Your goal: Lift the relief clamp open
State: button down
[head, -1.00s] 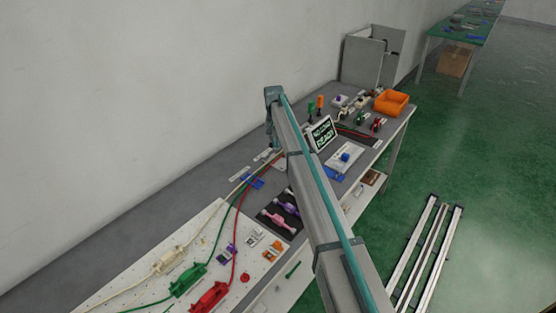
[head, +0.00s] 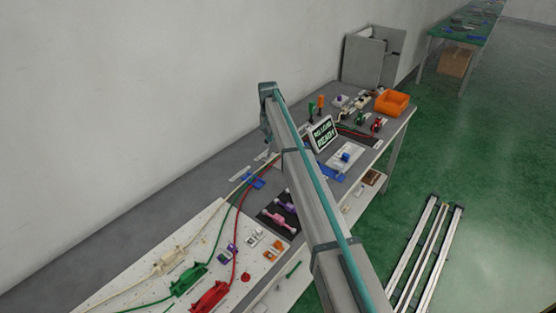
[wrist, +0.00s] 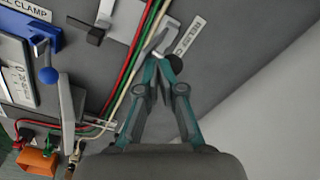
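In the wrist view, the relief clamp shows as a pale metal lever (wrist: 159,34) with a black knob (wrist: 174,63), beside a white label (wrist: 189,36) that partly reads "RELIEF C". My gripper (wrist: 159,58) has its teal fingers drawn together, with the tips right by the knob and lever. The fingers overlap the knob in the picture, and I cannot tell whether they touch it. In the head view, my gripper (head: 267,136) hangs over the back of the bench, and I cannot make out the clamp there.
A blue-handled clamp (wrist: 48,74) sits at the left of the wrist view. Red, green and white cables (wrist: 128,76) run close beside my gripper. In the head view, a "READY" sign (head: 323,134) stands right of my arm, and the wall rises behind the bench.

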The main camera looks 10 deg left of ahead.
jog(key=shift+s+a+f, duration=0.2)
jog(key=shift+s+f, duration=0.1)
jog(key=shift+f, duration=0.35)
jog(key=shift+s+a+f, duration=0.2)
jog(key=shift+s+f, duration=0.05)
jog(key=shift+f, duration=0.35)
jog(key=shift+s+d+r, duration=0.15)
jog(key=shift+d+r, duration=0.05)
jog(key=shift+r, duration=0.15)
jog(key=shift+s+d+r+p, duration=0.1)
jog(key=shift+d+r+p, duration=0.15)
jog(key=shift+r+p, duration=0.4)
jog(key=shift+s+d+r+p, duration=0.1)
jog(key=shift+d+r+p, duration=0.2)
jog(key=shift+r, duration=0.65)
jog(key=shift+d+r+p, duration=0.35)
jog(key=shift+d+r, duration=0.2)
jog(key=shift+r, duration=0.35)
jog(key=shift+w, duration=0.1)
jog(key=shift+d, duration=0.15)
